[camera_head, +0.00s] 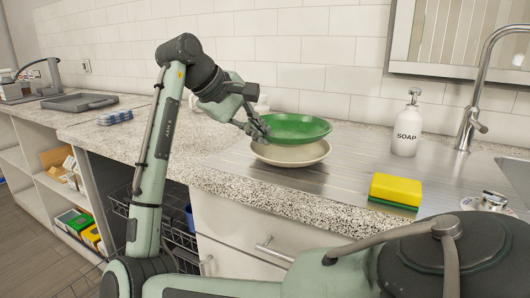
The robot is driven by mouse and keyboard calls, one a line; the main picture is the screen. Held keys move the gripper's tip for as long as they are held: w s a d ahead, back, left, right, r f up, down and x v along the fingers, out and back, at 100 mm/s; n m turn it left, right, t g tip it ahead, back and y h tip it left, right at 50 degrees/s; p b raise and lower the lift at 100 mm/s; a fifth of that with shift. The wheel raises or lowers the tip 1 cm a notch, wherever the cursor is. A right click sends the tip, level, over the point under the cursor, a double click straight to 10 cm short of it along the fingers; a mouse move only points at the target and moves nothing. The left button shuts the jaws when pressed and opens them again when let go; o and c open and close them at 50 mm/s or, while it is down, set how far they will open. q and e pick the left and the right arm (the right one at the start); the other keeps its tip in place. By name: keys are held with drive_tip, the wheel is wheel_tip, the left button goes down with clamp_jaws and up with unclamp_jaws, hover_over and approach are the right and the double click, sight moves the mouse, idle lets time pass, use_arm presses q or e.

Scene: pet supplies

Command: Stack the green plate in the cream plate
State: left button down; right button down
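The green plate (298,127) is at the middle of the camera_head view, directly above the cream plate (290,156) and overlapping it. It looks nearly level; I cannot tell whether the two plates touch. The cream plate rests on the metal draining surface near the counter's front edge, its inside mostly hidden by the green plate. My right gripper (259,128) is at the left rim of the green plate, its fingers closed around that rim. My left gripper is not in view.
A white soap bottle (406,125) and tap (478,90) stand to the right. A yellow and green sponge (396,190) lies at the front right.

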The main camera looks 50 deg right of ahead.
drive_tip(key=shift+s+d+f, duration=0.1)
drive_tip(key=shift+d+f, duration=0.25)
wheel_tip(320, 180, down, 3)
drive_tip(key=shift+f, duration=0.15)
drive_tip(key=shift+s+a+f, duration=0.1)
drive_tip(key=shift+a+f, duration=0.05)
drive_tip(key=shift+f, duration=0.05)
drive_tip(key=c, duration=1.7)
unclamp_jaws()
drive_tip(key=shift+f, duration=0.2)
drive_tip(key=shift+r, duration=0.1)
drive_tip(key=shift+r, duration=0.15)
drive_tip(key=v, duration=1.2)
